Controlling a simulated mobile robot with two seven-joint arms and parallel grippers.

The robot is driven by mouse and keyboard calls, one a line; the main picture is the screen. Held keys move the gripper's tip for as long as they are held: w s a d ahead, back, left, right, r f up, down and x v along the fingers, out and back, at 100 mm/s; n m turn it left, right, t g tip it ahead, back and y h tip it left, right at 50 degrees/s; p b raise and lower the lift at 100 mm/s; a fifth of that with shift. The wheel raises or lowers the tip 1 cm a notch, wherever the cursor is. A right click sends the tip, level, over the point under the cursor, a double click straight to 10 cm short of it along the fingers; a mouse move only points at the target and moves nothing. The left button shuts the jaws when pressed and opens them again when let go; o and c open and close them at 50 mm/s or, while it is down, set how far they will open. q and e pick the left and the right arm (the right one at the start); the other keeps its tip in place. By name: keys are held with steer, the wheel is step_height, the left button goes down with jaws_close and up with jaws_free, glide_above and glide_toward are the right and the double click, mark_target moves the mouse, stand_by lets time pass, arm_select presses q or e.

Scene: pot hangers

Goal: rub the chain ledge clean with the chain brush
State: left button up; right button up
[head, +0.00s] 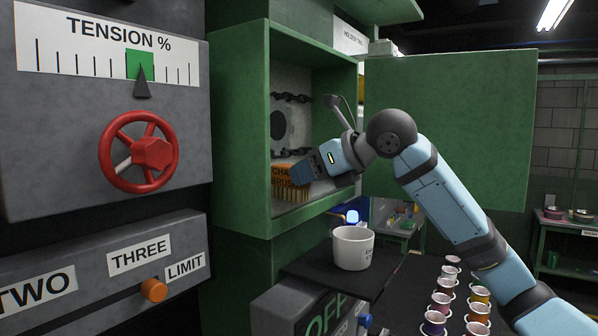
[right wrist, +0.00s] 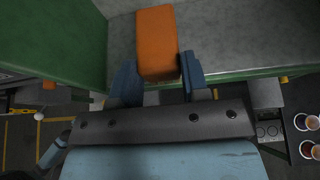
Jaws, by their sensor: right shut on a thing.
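The chain brush (head: 289,178) is an orange block with tan bristles pointing down, lettered in black. It also shows as an orange block in the right wrist view (right wrist: 158,42). My right gripper (head: 304,172) is shut on it, one finger on each side (right wrist: 158,78). The chain ledge (head: 318,197) is the grey floor of a green open-fronted cabinet, and the brush is at or just above it. I cannot tell whether the bristles touch. The ledge shows in the right wrist view (right wrist: 222,45). Dark chain (head: 291,97) hangs behind the brush. My left gripper is out of view.
The green cabinet (head: 257,229) has side walls, a front lip and an open door (head: 447,130) at right. A white mug (head: 352,247) stands on a dark shelf below. Several small cups (head: 434,322) stand lower right. A red handwheel (head: 139,152) is at left.

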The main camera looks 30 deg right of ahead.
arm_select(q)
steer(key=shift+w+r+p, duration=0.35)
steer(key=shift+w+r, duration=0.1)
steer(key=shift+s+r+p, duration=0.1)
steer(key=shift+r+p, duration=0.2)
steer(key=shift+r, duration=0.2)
arm_select(e)
steer(key=shift+w+a, duration=0.35)
steer(key=shift+w, duration=0.2)
steer(key=shift+w+a+f, duration=0.1)
steer(key=shift+w+a, duration=0.1)
steer(key=shift+w, duration=0.35)
steer(key=shift+w+a, duration=0.2)
steer(key=shift+w, duration=0.3)
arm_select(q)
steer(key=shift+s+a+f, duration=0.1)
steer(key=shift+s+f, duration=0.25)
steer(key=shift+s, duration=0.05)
